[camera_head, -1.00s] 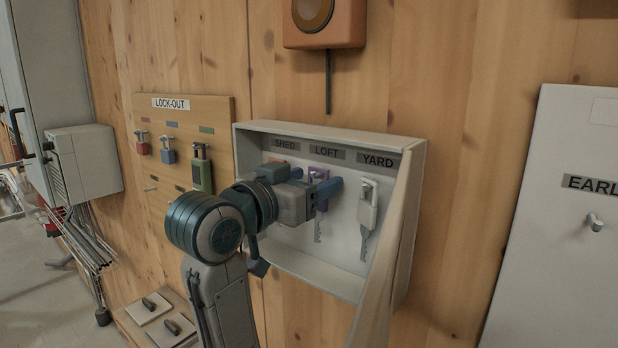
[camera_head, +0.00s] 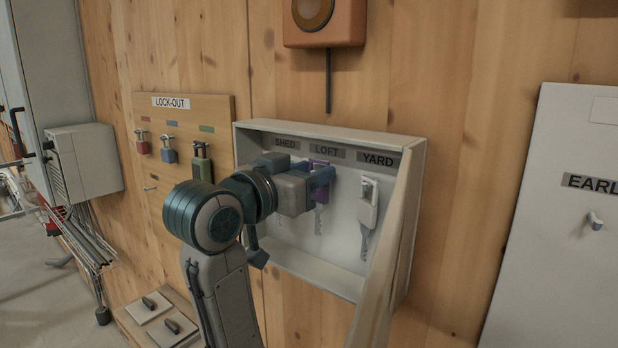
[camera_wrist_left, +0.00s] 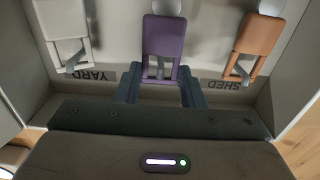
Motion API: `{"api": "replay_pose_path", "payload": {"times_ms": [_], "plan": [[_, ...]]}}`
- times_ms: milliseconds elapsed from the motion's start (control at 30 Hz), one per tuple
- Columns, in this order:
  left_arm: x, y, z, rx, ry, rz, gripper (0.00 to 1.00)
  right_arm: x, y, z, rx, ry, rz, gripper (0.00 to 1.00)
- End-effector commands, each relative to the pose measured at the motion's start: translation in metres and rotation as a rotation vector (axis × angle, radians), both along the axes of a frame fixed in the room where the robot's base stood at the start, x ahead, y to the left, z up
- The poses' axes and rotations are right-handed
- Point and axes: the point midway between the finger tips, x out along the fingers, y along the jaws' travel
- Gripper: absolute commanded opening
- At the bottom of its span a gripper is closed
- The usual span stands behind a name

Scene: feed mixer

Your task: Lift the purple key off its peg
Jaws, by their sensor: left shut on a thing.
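The purple key (camera_head: 319,166) is under the LOFT label inside the open key box (camera_head: 330,283), mostly hidden by my left gripper (camera_head: 326,180) in the head view. In the left wrist view the purple key (camera_wrist_left: 164,42) lies at the tips of my left gripper (camera_wrist_left: 162,80), with a finger on each side of it. My left gripper is shut on the purple key. Whether the key is clear of its peg I cannot tell. My right gripper is not in view.
A white key (camera_head: 367,205) hangs under the YARD label, to the right. An orange key (camera_wrist_left: 258,45) hangs under the SHED label. The open box door (camera_head: 392,255) stands out at the right. The lock-out board (camera_head: 185,150) is to the left.

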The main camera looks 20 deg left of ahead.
Motion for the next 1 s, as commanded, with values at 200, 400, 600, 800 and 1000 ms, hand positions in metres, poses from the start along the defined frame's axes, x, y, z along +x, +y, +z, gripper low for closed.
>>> {"api": "replay_pose_path", "payload": {"times_ms": [200,400,600,800,1000], "plan": [[0.000,0.000,0.002,0.000,0.000,0.000,0.14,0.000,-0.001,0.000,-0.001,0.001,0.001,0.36],[-0.001,0.001,0.002,0.000,0.000,0.000,0.14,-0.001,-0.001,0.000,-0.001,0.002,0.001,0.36],[-0.009,0.004,0.002,0.000,0.000,0.001,0.14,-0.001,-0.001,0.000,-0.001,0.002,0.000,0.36],[-0.019,0.007,0.002,0.000,-0.001,0.001,0.14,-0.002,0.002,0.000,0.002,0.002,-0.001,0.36],[-0.028,0.011,0.002,0.001,-0.001,0.001,0.14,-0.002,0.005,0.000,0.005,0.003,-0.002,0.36]]}}
